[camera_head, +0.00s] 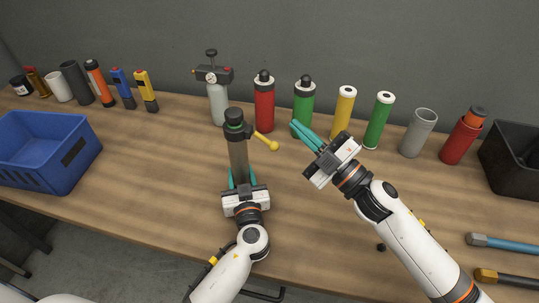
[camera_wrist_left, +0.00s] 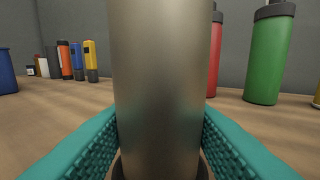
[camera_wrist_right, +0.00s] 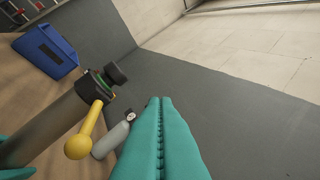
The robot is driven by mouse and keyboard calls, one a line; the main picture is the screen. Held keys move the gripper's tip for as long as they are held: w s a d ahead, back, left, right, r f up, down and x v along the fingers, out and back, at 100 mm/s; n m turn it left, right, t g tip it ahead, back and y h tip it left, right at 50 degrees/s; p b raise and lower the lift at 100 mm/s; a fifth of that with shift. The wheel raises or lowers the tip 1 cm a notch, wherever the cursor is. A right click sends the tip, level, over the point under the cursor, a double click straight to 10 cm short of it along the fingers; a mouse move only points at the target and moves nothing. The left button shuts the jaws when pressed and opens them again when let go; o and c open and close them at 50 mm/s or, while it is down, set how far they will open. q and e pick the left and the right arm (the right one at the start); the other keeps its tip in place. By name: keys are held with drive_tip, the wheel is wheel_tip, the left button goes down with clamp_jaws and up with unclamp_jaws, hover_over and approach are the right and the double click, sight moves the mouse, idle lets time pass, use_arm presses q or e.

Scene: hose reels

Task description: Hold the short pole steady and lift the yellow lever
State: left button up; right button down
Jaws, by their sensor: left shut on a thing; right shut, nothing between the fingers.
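The short pole (camera_head: 239,155) is a grey cylinder with a black and green cap, standing upright near the middle of the table. The yellow lever (camera_head: 266,141) sticks out from the cap to the right and slopes down to a round knob. In the right wrist view the lever (camera_wrist_right: 88,132) shows at the left. My left gripper (camera_head: 242,179) is shut around the lower pole; in the left wrist view the pole (camera_wrist_left: 158,80) fills the space between the teal fingers. My right gripper (camera_head: 296,128) is shut and empty, to the right of the knob and apart from it.
Behind stand a grey bottle with a gauge top (camera_head: 217,100), a red bottle (camera_head: 264,105), a green bottle (camera_head: 303,105) and several tubes. A blue crate (camera_head: 70,150) is at the left, a black bin (camera_head: 510,155) at the right. The front middle is mostly clear.

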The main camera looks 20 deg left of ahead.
sight(266, 141)
drive_tip(key=s+a+f+n+h, duration=0.1)
drive_tip(key=s+f+n+h, duration=0.5)
drive_tip(key=s, duration=0.3)
drive_tip(key=shift+s+a+f+n+h, duration=0.15)
drive_tip(key=shift+s+a+n+h, duration=0.15)
drive_tip(key=shift+n+h, duration=0.25)
drive_tip(key=x, duration=0.9)
drive_tip(key=shift+a, duration=0.25)
drive_tip(key=w+d, duration=0.2)
drive_tip(key=shift+w+d+r, duration=0.3)
drive_tip(key=shift+w+d, duration=0.05)
drive_tip(key=shift+d, duration=0.05)
